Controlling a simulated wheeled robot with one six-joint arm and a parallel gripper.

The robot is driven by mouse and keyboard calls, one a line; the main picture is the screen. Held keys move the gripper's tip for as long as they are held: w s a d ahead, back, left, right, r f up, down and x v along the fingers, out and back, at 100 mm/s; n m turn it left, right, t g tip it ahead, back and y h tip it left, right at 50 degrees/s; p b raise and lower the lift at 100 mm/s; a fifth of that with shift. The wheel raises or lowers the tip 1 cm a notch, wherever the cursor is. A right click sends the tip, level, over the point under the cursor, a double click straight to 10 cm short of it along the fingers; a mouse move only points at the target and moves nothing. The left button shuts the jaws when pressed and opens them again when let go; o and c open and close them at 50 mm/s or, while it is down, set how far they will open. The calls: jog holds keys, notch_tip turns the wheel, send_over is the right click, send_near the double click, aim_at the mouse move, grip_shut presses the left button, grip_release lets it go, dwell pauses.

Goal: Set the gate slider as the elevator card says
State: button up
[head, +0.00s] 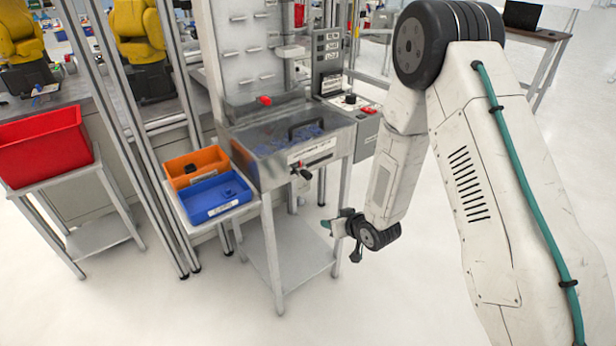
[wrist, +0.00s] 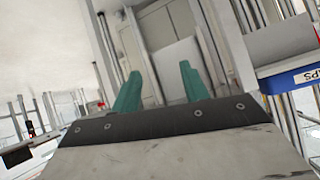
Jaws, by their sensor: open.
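My gripper (head: 340,228) hangs low in front of the metal station, right of its front legs and apart from it. In the wrist view its two teal fingers (wrist: 160,85) are spread with nothing between them. The station has a hopper (head: 290,135) with a clear lid, a black handle and blue parts inside. A black lever with a red part (head: 303,172) sticks out below the white label on its front; I cannot tell whether this is the gate slider. A dark panel with several small plates (head: 328,62) stands behind; its writing is too small to read.
An orange bin (head: 196,168) and a blue bin (head: 216,197) sit on a side shelf left of the hopper. A red bin (head: 42,148) stands on a stand at far left. A control box (head: 366,125) is on the station's right. Floor in front is clear.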

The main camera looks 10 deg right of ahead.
notch_tip(320, 180, up, 4)
jog(key=w+a+t+y, duration=0.3)
jog(key=t+y, duration=0.1)
jog(key=t, duration=0.2)
send_near(310, 178)
jog(key=x, duration=0.3)
jog(key=shift+w+a, duration=0.2)
jog(key=shift+w, duration=0.25)
jog(key=x, duration=0.7)
jog(key=shift+a, duration=0.15)
